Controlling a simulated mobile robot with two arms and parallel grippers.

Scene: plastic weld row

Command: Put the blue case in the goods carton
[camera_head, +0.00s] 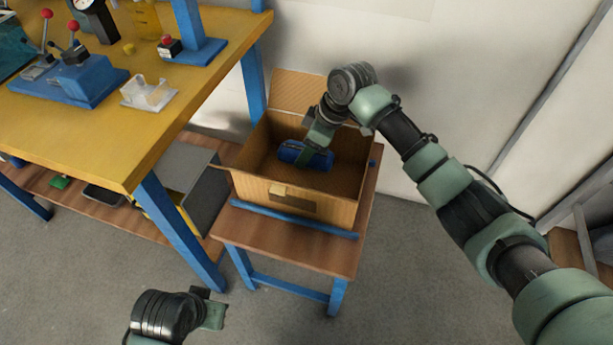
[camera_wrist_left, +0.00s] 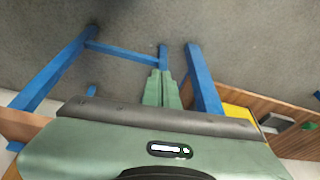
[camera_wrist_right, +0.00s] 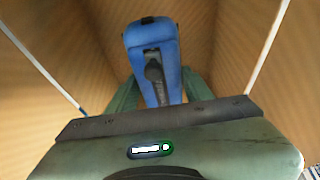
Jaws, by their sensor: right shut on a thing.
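The blue case (camera_head: 318,158) is inside the open goods carton (camera_head: 262,188), low between its walls. My right gripper (camera_head: 312,148) reaches down into the carton and is shut on the case. In the right wrist view the blue case (camera_wrist_right: 152,50) sits between the two green fingers, with the carton's brown walls around it. Whether the case touches the carton floor I cannot tell. My left gripper (camera_head: 214,308) is low at the bottom left, away from the carton. In the left wrist view its green fingers (camera_wrist_left: 162,88) lie close together with nothing visible between them.
The carton stands on a small wooden table (camera_head: 290,240) with blue legs. A wall is close behind the carton. The grey floor in front is clear.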

